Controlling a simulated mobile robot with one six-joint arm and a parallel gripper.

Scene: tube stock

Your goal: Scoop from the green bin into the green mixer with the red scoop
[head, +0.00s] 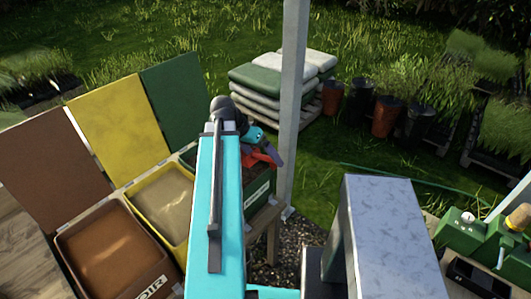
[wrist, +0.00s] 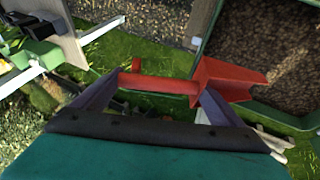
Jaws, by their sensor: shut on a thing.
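My gripper (wrist: 158,92) is shut on the handle of the red scoop (wrist: 228,80), which lies across between the fingers in the wrist view. The scoop's head points right and overlaps the near rim of the green bin (wrist: 203,22). I cannot tell whether the scoop holds anything. The bin holds brown, chunky material. In the head view, the scoop (head: 262,158) shows at my gripper (head: 268,150), over the green bin (head: 258,191), which my arm partly hides. A green machine (head: 478,236) at the right edge may be the green mixer; it is cut off.
A yellow bin (head: 142,197) and a brown bin (head: 68,244) stand left of the green bin, lids raised behind them. A pale post (head: 292,100) rises close right of my gripper. Stacked sacks (head: 258,86) and several pots (head: 384,117) stand behind on grass.

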